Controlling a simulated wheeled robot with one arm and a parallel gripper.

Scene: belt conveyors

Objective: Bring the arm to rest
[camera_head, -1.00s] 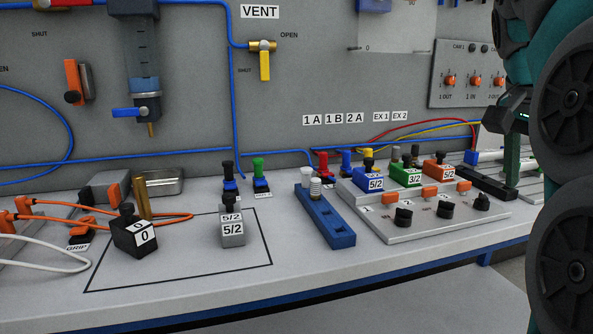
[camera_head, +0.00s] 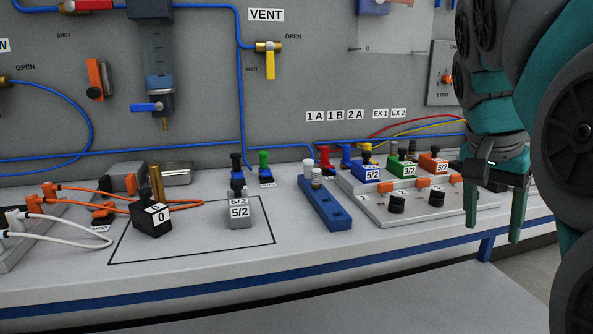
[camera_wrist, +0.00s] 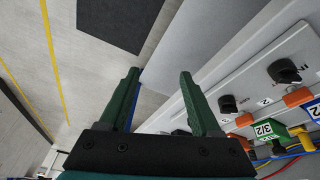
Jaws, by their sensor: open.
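My gripper (camera_head: 497,205) hangs at the right of the head view, fingers pointing down, beside the right end of the valve panel. Its two green fingers are apart with nothing between them. The wrist view also shows my gripper (camera_wrist: 158,100) open and empty, over the bench's edge and the floor. My arm fills the right side of the head view and hides part of the bench and back panel there.
The valve panel (camera_head: 425,207) with blue, green and orange valves is close to the gripper. A blue block (camera_head: 325,203), a grey 5/2 valve (camera_head: 239,212) and a black block (camera_head: 152,220) stand further left. The bench's front strip is clear.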

